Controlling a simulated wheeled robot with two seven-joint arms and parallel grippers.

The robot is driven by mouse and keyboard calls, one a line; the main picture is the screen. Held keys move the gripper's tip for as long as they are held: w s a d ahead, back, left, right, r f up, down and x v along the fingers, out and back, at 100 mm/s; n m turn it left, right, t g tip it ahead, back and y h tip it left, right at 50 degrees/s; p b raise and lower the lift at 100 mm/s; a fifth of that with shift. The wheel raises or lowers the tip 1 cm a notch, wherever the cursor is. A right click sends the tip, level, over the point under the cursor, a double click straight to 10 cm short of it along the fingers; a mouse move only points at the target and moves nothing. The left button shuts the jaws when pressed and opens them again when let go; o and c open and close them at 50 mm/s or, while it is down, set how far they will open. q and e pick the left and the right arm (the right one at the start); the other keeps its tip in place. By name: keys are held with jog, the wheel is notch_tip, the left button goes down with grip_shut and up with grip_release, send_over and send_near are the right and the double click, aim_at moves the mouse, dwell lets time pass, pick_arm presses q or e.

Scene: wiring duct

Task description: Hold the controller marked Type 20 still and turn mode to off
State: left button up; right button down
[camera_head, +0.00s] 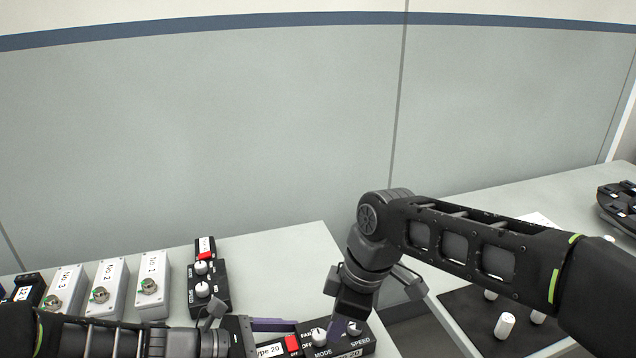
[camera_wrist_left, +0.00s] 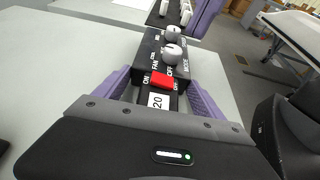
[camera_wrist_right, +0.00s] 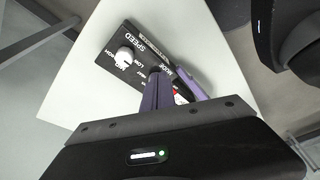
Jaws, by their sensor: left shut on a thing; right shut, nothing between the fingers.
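The black controller marked Type 20 (camera_head: 333,350) lies at the bottom of the head view, with a red switch (camera_wrist_left: 160,80), a white mode knob (camera_head: 319,336) and a white speed knob (camera_wrist_right: 125,58). My left gripper (camera_wrist_left: 160,92) is shut on the controller's label end, one purple finger on each side. My right gripper (camera_wrist_right: 165,88) is shut and empty, its fingertips pointing down over the controller close to the mode knob. In the right wrist view the fingers hide that knob. Contact with it and its exact setting cannot be told.
Another black controller (camera_head: 208,287) with two white knobs stands behind to the left. Several grey numbered boxes (camera_head: 152,285) line the table's left. A dark mat (camera_head: 474,315) with white pegs lies at the right, beyond a gap between the tables.

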jog(key=shift+f, duration=1.35)
jog(key=shift+w+a, duration=0.1)
jog(key=shift+a, duration=0.05)
jog(key=shift+w, duration=0.25)
jog(key=shift+w+d, duration=0.25)
jog(key=shift+w, duration=0.5)
jog(key=shift+a, duration=0.15)
jog(key=shift+w, duration=0.1)
jog(key=shift+d, duration=0.5)
